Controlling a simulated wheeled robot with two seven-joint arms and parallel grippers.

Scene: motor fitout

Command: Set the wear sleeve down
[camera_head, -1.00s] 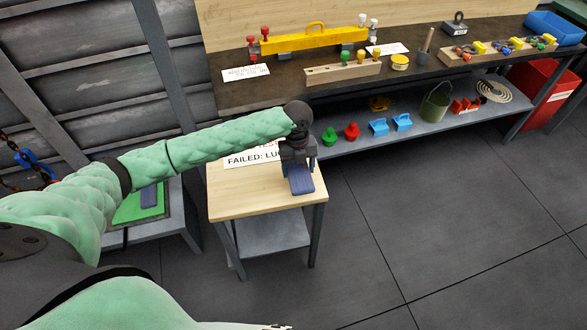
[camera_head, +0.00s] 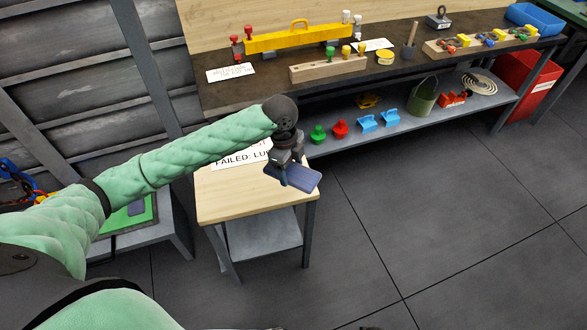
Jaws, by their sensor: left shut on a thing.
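The wear sleeve (camera_head: 300,178) is a flat, dark blue piece in my left gripper (camera_head: 289,168). The gripper is shut on its left part, and the sleeve's free end points right and slightly down in the picture. It shows over the right part of the small wooden-topped table (camera_head: 236,206). Whether it touches the tabletop I cannot tell. My right gripper is not in view.
A similar blue piece (camera_head: 137,208) lies on a green mat (camera_head: 118,220) at the left. The table's front is bare.

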